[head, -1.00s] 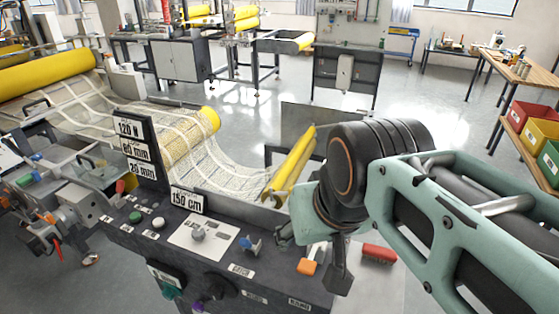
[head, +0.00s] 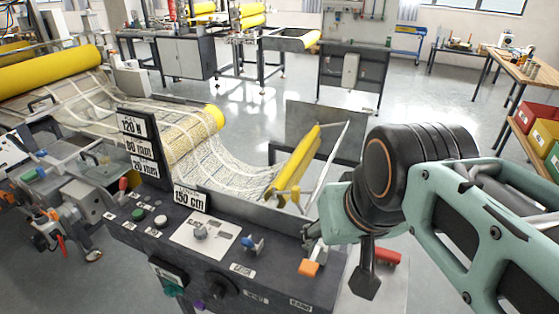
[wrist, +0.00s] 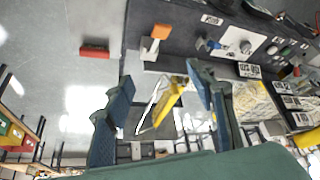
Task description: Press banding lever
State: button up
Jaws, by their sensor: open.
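The dark control console (head: 135,228) has an orange-tipped lever (head: 309,267) at its right end, which I take to be the banding lever; the nearby label is too small to read surely. In the wrist view the orange tip (wrist: 160,31) shows on a pale stem, ahead of and between my fingers. My gripper (head: 312,232) is just above and beyond the lever in the head view, apart from it. In the wrist view my gripper (wrist: 162,80) has its two blue-padded fingers spread with nothing held.
A blue-handled control (head: 251,243), a grey knob (head: 200,232) and a green button (head: 138,214) sit left on the console. A yellow roller (head: 298,160) and white mesh (head: 235,172) lie behind. A red brush-like object (head: 387,257) is at the right.

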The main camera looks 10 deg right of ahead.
grip_shut()
dwell(1.4)
